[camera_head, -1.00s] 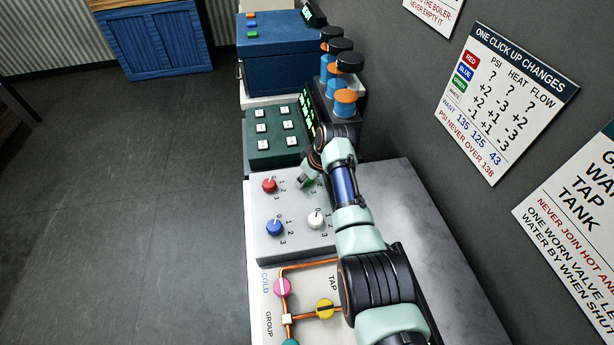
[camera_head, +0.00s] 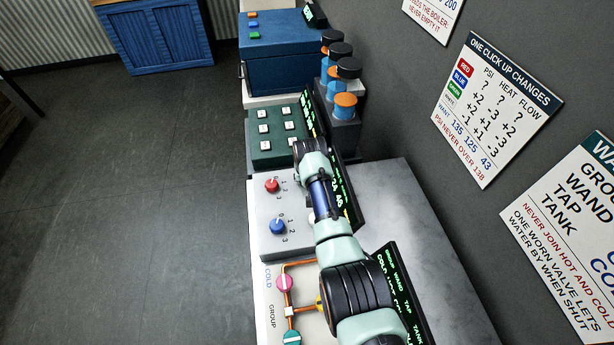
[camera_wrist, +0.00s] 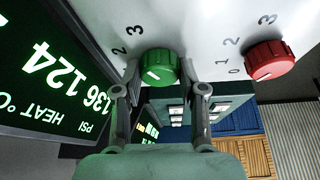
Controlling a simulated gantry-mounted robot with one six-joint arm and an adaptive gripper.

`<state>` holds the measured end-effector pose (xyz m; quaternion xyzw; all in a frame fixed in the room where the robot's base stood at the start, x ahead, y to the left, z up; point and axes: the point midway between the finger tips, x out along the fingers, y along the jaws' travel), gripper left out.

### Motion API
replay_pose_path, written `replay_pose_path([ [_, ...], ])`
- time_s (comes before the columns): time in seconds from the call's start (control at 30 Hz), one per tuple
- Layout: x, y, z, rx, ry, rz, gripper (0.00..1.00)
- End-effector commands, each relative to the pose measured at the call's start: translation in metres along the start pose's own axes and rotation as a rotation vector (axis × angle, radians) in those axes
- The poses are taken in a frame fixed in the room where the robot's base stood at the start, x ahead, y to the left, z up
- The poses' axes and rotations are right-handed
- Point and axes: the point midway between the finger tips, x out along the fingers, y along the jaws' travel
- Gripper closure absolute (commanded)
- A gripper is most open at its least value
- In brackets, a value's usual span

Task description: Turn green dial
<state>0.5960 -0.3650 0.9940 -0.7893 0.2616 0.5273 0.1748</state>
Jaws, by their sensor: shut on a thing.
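The green dial (camera_wrist: 158,66) sits on the pale control panel, in the upper middle of the wrist view. My gripper (camera_wrist: 159,90) is shut on it, with one finger at each side. The dial's white mark points to the lower left in that view. Marks 2 and 3 show at its upper left; its other marks are hidden. In the head view my arm covers the green dial and the gripper.
The red dial (camera_head: 272,185) and blue dial (camera_head: 278,226) are on the same panel (camera_head: 262,207); my arm mostly covers a white one. A lit display (camera_wrist: 50,75) reads 136 and 124. A green button box (camera_head: 265,145) stands behind, pipes with valves (camera_head: 285,283) in front.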

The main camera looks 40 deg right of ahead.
Motion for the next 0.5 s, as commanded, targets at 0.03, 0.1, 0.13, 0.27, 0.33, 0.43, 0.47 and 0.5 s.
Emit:
replay_pose_path([
  [0.03, -0.0004, -0.0008, -0.0006, 0.021, 0.001, 0.008, 0.94],
  [0.1, -0.0001, -0.0009, -0.0004, 0.05, 0.001, 0.021, 0.94],
  [0.13, -0.0001, -0.0011, -0.0003, 0.06, 0.001, 0.025, 0.94],
  [0.27, 0.0, -0.0012, -0.0002, 0.096, 0.0, 0.04, 0.94],
  [0.33, 0.0, -0.0011, -0.0003, 0.108, 0.0, 0.045, 0.94],
  [0.43, -0.0001, -0.0011, -0.0004, 0.119, 0.001, 0.049, 0.94],
  [0.47, -0.0001, -0.001, -0.0004, 0.12, 0.001, 0.05, 0.94],
  [0.5, -0.0001, -0.001, -0.0004, 0.122, 0.0, 0.05, 0.94],
])
